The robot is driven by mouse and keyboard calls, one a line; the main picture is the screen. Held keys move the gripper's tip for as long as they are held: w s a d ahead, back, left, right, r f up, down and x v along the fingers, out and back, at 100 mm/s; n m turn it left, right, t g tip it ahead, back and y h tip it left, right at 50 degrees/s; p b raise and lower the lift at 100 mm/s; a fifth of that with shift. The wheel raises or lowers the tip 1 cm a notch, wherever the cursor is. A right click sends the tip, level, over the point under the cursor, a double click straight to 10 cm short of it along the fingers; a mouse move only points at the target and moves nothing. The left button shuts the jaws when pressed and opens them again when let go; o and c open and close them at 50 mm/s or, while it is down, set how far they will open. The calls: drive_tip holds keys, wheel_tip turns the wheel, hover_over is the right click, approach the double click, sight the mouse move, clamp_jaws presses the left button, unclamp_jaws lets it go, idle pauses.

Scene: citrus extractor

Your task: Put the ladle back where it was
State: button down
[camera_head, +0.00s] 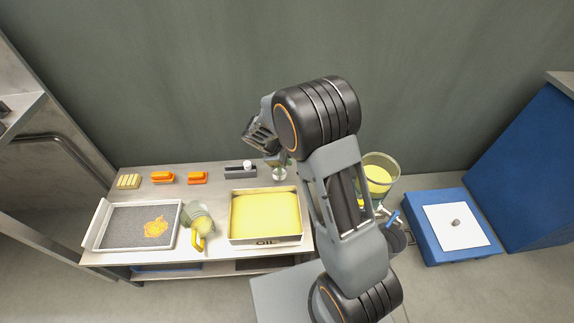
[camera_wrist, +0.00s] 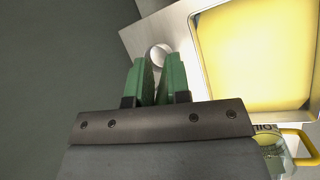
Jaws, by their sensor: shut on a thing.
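My gripper (camera_head: 277,160) is over the back right of the workbench, behind the yellow-filled metal pan. In the wrist view its green fingers (camera_wrist: 159,70) are close together on a thin thing, which I take to be the ladle's handle; the handle itself is mostly hidden. A small round pale cup, likely the ladle's bowl (camera_head: 280,174), shows below the fingers. In the wrist view it appears as a round rim (camera_wrist: 158,54) just beyond the fingertips. I cannot tell whether it touches the bench. A dark rest (camera_head: 234,172) with a white knob lies left of the gripper.
The pan (camera_head: 265,243), marked OIL, stands in front of the gripper. A jug with a yellow handle (camera_head: 197,242) and a grey mesh tray (camera_head: 117,228) with orange pulp are further left. Orange blocks (camera_head: 162,177) lie at the back. A yellow-filled bucket (camera_head: 380,162) stands right.

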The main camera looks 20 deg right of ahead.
drive_tip(key=shift+w+d+f+b, duration=0.15)
drive_tip(key=shift+f+b, duration=0.1)
drive_tip(key=shift+f, duration=0.7)
drive_tip(key=shift+w+d+f+b, duration=0.1)
drive_tip(key=shift+f+b, duration=0.1)
drive_tip(key=shift+f, duration=0.85)
drive_tip(key=c, duration=1.1)
unclamp_jaws()
drive_tip(key=p+v, duration=0.2)
drive_tip(key=v, duration=0.9)
drive_tip(key=shift+s+d+r+m+t+y, duration=0.3)
drive_tip(key=shift+s+d+r+m+y, duration=0.65)
drive_tip(key=shift+s+r+m, duration=1.7)
drive_tip(key=shift+s+d+r+m+t+y, duration=0.3)
drive_tip(key=shift+s+d+r+m+y, duration=1)
drive_tip(key=shift+s, duration=2.5)
drive_tip(key=shift+s+d+r+m+t+y, duration=0.45)
drive_tip(key=shift+s+r+m, duration=1)
drive_tip(key=shift+s+m, duration=1.4)
drive_tip(key=shift+s+d+r+n+g, duration=0.1)
drive_tip(key=shift+s+r+n+g, duration=0.05)
drive_tip(key=shift+s+n+g, duration=0.2)
